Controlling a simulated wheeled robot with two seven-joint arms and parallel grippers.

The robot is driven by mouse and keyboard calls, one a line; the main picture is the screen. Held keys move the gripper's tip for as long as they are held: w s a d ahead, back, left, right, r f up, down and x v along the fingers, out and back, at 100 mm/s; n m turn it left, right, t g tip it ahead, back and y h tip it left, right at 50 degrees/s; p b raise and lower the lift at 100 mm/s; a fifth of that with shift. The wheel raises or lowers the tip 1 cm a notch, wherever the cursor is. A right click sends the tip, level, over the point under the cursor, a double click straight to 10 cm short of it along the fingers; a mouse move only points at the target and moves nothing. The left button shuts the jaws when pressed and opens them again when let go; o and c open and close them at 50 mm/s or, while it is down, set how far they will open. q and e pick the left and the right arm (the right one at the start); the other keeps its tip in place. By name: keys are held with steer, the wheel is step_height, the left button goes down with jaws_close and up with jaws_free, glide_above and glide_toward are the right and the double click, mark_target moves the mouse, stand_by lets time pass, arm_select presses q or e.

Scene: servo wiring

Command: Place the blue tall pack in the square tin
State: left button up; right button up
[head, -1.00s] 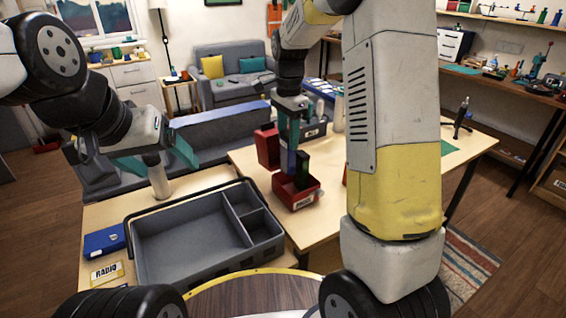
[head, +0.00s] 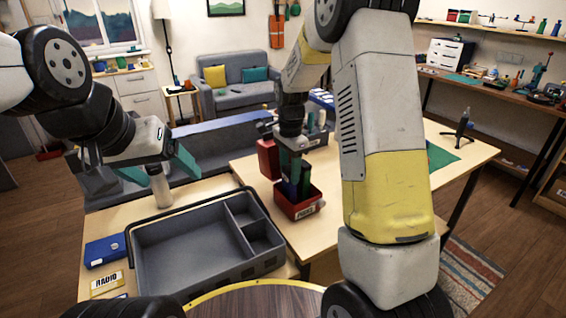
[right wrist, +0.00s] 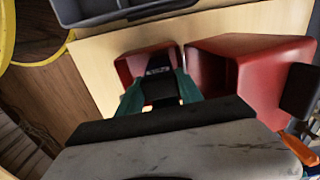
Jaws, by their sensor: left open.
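My left gripper (head: 160,168) is open and empty above the left table's far side. I cannot identify a square tin.
A grey divided tote (head: 180,250) with a handle stands on the left table, beside a blue box (head: 105,250) and a RADIO label (head: 107,281). Another red bin (head: 268,158) stands behind the front one. The right table holds a green mat (head: 441,156) and a small stand.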

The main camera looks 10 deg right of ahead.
steer(key=o, duration=0.3)
step_height(320, 180, up, 12)
steer(key=s+d+r+n+t+y, duration=0.25)
steer(key=s+r+n, duration=0.5)
steer(key=s, duration=0.55)
steer(key=shift+s+f+n+t, duration=0.1)
steer(key=shift+s+n+t, duration=0.75)
steer(key=shift+s, duration=1.15)
steer(key=shift+s+f+n+t, duration=0.1)
steer(key=shift+s+n+t, duration=0.3)
steer(key=shift+s+n, duration=1.25)
steer(key=shift+s+f+n+t, duration=0.1)
steer(key=shift+s+n+t, duration=0.55)
steer(key=shift+s, duration=1.75)
